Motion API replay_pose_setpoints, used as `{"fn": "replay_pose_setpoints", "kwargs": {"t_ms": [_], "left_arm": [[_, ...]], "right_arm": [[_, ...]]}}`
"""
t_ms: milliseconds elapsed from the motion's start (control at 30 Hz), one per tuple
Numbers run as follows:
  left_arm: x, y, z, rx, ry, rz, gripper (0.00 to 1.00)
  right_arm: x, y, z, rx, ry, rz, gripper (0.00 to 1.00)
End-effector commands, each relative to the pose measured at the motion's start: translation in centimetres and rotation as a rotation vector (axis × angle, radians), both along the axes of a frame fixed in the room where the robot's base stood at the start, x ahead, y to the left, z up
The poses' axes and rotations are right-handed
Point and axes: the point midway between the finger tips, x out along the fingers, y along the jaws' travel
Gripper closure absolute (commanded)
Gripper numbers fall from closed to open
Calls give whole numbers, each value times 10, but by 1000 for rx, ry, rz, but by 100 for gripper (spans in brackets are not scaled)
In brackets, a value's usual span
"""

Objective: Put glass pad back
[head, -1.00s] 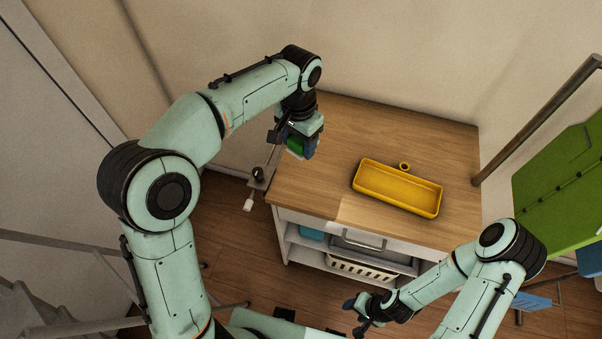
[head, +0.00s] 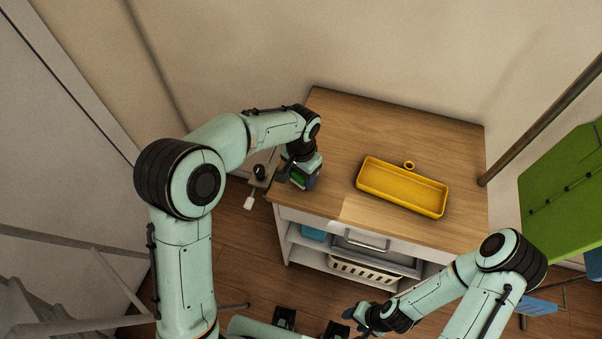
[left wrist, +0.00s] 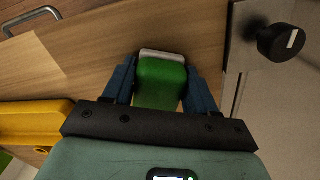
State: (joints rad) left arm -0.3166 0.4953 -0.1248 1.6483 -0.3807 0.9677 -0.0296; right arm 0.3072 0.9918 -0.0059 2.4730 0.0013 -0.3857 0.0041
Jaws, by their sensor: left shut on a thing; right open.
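My left gripper (head: 299,182) is over the left edge of the wooden counter top. It is shut on a green pad with a pale strip along its end, likely the glass pad (left wrist: 161,82). In the left wrist view the pad sits between the two blue fingers, with the wood below it. I cannot tell whether the pad touches the counter. A yellow tray (head: 402,200) lies on the counter to the right of the left gripper and looks empty. My right gripper (head: 360,318) is open and empty, low in front of the unit.
A metal fixture with a black knob (head: 260,171) is at the counter's left side. Below are a drawer handle (head: 361,241) and a white basket (head: 363,273). The back of the counter is clear.

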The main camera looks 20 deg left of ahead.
Motion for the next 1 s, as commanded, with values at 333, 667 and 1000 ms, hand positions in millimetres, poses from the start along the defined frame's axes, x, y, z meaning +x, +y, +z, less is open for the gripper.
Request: {"fn": "replay_pose_setpoints", "kwargs": {"t_ms": [333,667,1000], "left_arm": [[0,0,-4,0,1,0,40],[0,0,-2,0,0,0,18],[2,0,42,0,-5,0,18]], "right_arm": [[-1,0,-2,0,1,0,46],[-1,0,-1,0,1,0,46],[4,0,6,0,-4,0,46]]}}
